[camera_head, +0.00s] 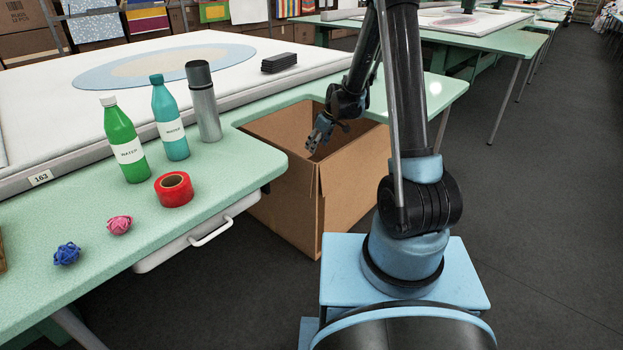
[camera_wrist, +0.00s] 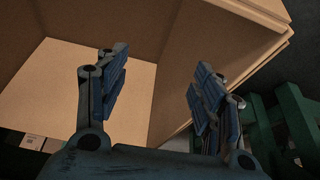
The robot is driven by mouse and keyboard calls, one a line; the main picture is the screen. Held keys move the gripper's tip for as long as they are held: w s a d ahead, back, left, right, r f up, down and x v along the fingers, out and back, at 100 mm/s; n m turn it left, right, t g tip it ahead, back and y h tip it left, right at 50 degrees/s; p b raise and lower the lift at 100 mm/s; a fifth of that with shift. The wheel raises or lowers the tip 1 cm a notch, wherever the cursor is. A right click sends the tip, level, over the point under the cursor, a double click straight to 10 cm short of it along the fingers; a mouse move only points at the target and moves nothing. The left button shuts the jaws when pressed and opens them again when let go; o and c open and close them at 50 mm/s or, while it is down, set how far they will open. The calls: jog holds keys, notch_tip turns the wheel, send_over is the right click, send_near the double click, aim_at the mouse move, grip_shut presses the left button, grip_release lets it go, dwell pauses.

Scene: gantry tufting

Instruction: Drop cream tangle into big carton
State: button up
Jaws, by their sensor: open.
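The big carton (camera_head: 352,192) stands open-topped on the floor in the notch of the green table. My gripper (camera_head: 318,136) is over the carton's opening in the head view, pointing down and to the left. In the wrist view my gripper (camera_wrist: 161,72) has its two blue-padded fingers spread apart, with nothing between them. The carton's inner wall (camera_wrist: 205,35) and a paler inner face (camera_wrist: 65,85) show beyond the fingers. I see no cream tangle in either view; part of the carton's inside is hidden.
On the green table (camera_head: 225,175) are a blue tangle (camera_head: 67,254), a pink tangle (camera_head: 119,225), red tape (camera_head: 174,190), a green bottle (camera_head: 125,140), a teal bottle (camera_head: 169,118) and a grey flask (camera_head: 203,102). A drawer handle (camera_head: 211,232) juts out. The floor at right is clear.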

jog(key=v, duration=1.1)
jog(key=shift+d+r, duration=0.2)
jog(key=shift+r, duration=0.15)
jog(key=shift+s, duration=0.15)
jog(key=s+d+r+m+h, duration=0.1)
jog(key=s+d+r+m, duration=0.1)
jog(key=s+d+r, duration=0.3)
jog(key=s+d+m, duration=0.1)
jog(key=s+d, duration=0.2)
jog(key=s, duration=0.4)
jog(key=s+d+r+m+h, duration=0.1)
jog(key=s+d+r+m, duration=0.1)
jog(key=s+d+r, duration=0.3)
jog(key=s+d+f+m, duration=0.3)
jog(key=s, duration=0.7)
jog(key=s+d+f+m+h, duration=0.1)
jog(key=s+d+f+m, duration=0.2)
jog(key=s, duration=0.8)
jog(key=shift+d+f+h, duration=0.3)
jog(key=shift+d+f, duration=0.1)
jog(key=shift+f, duration=0.3)
